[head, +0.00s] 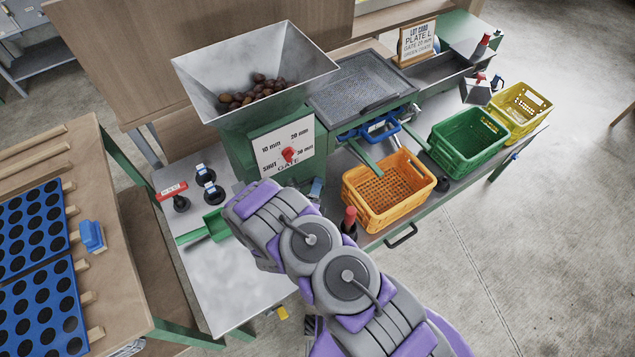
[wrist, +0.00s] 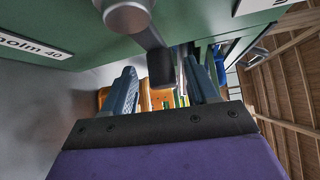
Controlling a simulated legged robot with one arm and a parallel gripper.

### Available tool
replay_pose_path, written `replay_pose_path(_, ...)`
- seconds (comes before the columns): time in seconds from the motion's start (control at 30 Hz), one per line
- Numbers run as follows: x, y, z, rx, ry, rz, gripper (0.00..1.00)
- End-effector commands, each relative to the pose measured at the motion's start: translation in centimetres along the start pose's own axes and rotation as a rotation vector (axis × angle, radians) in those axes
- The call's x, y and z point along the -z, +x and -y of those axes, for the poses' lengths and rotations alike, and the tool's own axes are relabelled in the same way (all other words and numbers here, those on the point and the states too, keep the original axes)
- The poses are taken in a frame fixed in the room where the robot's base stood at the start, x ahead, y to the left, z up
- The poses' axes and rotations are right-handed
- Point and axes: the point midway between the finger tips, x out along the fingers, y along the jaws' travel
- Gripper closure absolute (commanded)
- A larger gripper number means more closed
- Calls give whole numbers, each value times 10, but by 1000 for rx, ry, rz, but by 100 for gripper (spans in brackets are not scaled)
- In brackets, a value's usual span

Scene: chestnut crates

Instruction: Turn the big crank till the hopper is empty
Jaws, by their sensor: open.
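The metal hopper (head: 210,80) stands at the back of the bench with a small heap of brown chestnuts (head: 250,92) in it. Below it, the white gate plate (head: 270,150) carries a red knob (head: 288,155). In the wrist view, a round metal hub (wrist: 127,14) joins a crank arm (wrist: 146,38) that ends in a dark grip (wrist: 161,68). My gripper (wrist: 158,78) is open, with its blue-grey fingers on either side of the dark grip; contact cannot be told.
Orange (head: 405,212), green (head: 452,160) and yellow (head: 532,122) crates stand in a row on the right. A mesh screen (head: 355,85) lies beside the hopper. A wooden table (head: 110,250) stands left.

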Motion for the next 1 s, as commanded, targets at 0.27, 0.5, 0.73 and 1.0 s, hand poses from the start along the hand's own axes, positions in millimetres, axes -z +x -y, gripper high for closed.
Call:
replay_pose_path(0.27, 0, 32, -2, 2, -2, -3, 42)
replay_pose_path(0.5, -2, 41, -1, 2, -4, 1, 42)
replay_pose_path(0.73, -1, 42, 0, 1, -3, 0, 42)
replay_pose_path(1.0, -1, 42, 0, 1, -3, 0, 66)
